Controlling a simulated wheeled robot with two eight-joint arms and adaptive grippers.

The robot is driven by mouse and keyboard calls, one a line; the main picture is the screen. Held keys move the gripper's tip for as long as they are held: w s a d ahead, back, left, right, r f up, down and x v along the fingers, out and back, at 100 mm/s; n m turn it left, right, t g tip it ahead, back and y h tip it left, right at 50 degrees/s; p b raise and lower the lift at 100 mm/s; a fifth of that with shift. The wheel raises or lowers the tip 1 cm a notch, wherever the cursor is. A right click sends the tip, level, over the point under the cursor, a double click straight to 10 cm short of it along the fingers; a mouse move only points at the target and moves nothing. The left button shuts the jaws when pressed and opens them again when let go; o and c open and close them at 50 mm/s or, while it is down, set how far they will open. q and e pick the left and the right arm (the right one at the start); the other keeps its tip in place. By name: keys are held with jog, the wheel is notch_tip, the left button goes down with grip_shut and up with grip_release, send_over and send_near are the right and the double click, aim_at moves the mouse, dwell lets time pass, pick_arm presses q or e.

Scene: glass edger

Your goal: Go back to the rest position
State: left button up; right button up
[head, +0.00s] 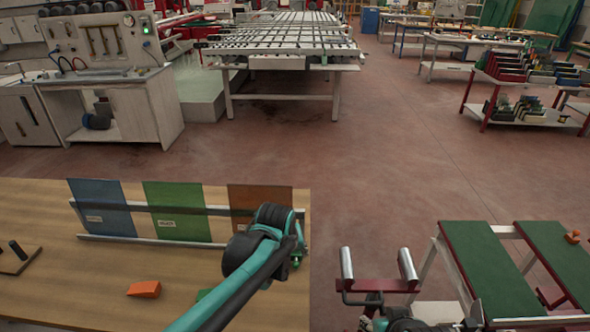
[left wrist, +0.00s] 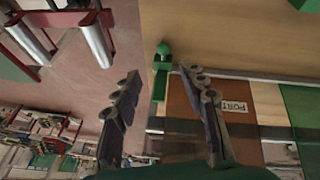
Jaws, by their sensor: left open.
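My left arm reaches from the bottom over the wooden table (head: 60,225). My left gripper (left wrist: 163,110) shows in the left wrist view with its two dark fingers spread apart and nothing between them. It is above the table's right edge, near the brown panel (head: 262,197), which also shows in that view (left wrist: 185,100). In the head view its fingers are mostly hidden behind my arm. Dark parts with teal bits at the bottom edge, right of centre, seem to be mine; whether they include my right gripper's jaws is unclear.
A blue panel (head: 100,212) and a green panel (head: 178,215) stand in a metal rack. An orange wedge (head: 143,289) lies in front. A green-knobbed fitting (left wrist: 163,52) sits at the table edge. A roller stand (head: 348,263) and green-topped bench (head: 483,265) stand right; floor between is clear.

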pick_arm(q)
jog(key=s+a+r+m+t+y, duration=0.1)
jog(key=s+a+m+t, duration=0.1)
jog(key=s+a, duration=1.4)
jog(key=s, duration=0.4)
jog(key=shift+r, duration=0.15)
